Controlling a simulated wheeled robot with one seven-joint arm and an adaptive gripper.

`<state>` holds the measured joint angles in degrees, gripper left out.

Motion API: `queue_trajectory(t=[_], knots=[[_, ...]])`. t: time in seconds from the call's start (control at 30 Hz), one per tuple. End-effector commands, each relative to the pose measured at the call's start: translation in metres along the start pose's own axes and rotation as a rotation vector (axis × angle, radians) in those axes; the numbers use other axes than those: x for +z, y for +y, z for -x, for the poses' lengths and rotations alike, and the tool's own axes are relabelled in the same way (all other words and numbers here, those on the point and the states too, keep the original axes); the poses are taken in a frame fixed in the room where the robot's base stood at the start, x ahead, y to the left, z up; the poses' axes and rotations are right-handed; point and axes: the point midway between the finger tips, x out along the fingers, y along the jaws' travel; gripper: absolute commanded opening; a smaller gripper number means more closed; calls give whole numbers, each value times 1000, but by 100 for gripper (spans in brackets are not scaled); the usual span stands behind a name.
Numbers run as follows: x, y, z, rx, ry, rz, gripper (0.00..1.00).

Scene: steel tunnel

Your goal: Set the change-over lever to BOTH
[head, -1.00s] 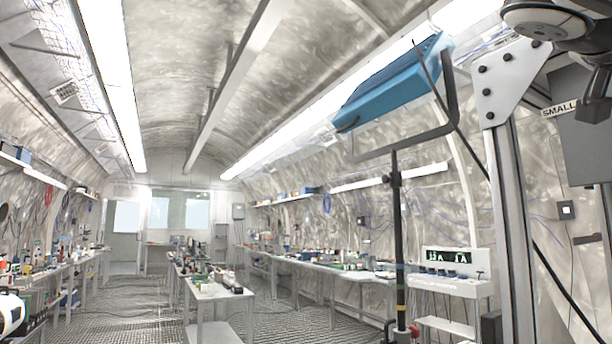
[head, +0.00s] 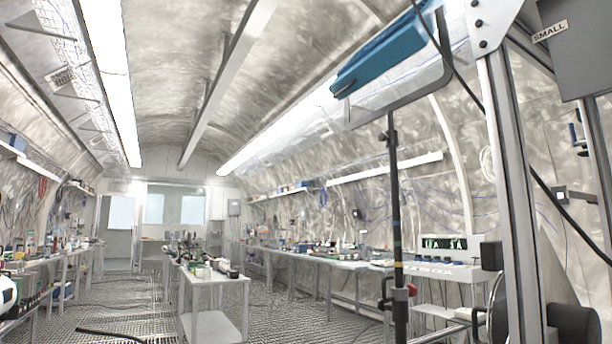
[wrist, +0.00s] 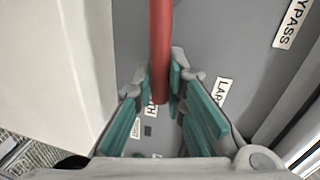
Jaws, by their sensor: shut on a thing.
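In the wrist view my gripper (wrist: 162,80) is shut on the red bar of the change-over lever (wrist: 160,40), with a teal-padded finger on each side. The bar runs down from the top edge of the picture and ends between the fingers. Behind it is a grey panel (wrist: 215,50) with white labels. One label reading "YPASS" (wrist: 292,24) is cut off by the picture edge, one starts with "LAP" (wrist: 221,92), and a partly hidden one ends in "TH" (wrist: 151,107). The lever's pivot is not visible. My gripper is not in the head view.
In the head view a grey box labelled "SMALL" (head: 550,32) hangs at the upper right. A white trolley (head: 213,290) stands mid-floor, and benches line both walls.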

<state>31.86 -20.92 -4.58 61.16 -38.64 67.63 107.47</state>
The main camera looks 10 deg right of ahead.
Motion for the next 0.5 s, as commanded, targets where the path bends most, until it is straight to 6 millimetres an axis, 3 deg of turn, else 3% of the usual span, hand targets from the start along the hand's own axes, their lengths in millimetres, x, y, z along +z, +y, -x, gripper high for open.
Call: queue_trajectory(t=[0.5], knots=[[2,18,-4,3,-48,-253,0]])
